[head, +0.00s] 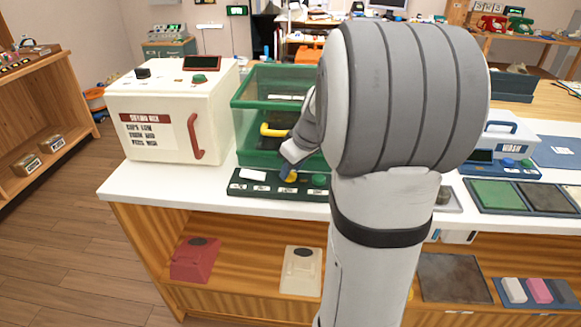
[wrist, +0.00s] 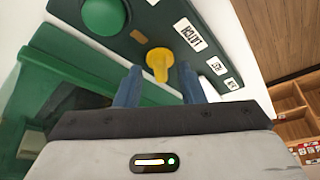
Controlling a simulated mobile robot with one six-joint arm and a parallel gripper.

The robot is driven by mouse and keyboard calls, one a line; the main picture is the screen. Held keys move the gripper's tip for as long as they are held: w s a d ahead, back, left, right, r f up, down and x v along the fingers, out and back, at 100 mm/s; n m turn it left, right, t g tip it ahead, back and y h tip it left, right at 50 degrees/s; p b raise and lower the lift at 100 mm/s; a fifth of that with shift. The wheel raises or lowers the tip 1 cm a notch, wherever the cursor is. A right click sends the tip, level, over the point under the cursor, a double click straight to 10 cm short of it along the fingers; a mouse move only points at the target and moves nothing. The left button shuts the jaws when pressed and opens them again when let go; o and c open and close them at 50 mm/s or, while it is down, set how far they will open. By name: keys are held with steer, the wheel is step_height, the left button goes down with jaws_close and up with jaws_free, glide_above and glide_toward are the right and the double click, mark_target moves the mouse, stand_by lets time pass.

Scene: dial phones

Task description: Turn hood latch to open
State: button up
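The green hood (head: 250,103) with clear panes and a yellow handle stands on the white counter. A dark green control panel (head: 252,190) lies in front of it. The yellow hood latch (wrist: 158,60) is on this panel, beside a printed LATCH label (wrist: 188,33). In the wrist view my gripper (wrist: 160,74) is open, its two blue fingers apart on either side of the latch's lower end. I cannot tell whether they touch it. In the head view the latch (head: 292,177) shows beside my fingertips, partly covered by them.
A round green button (wrist: 103,15) sits on the panel near the latch. A cream machine (head: 155,120) with a red handle stands left of the hood. My arm hides the counter's middle. Trays (head: 495,195) and a white wash box (head: 510,135) are at right.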

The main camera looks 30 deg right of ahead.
steer(key=a+v, duration=0.1)
steer(key=v, duration=0.6)
steer(key=shift+d+r+p, duration=0.25)
steer(key=shift+d+p, duration=0.2)
steer(key=shift+d, duration=0.1)
steer(key=shift+s, duration=0.1)
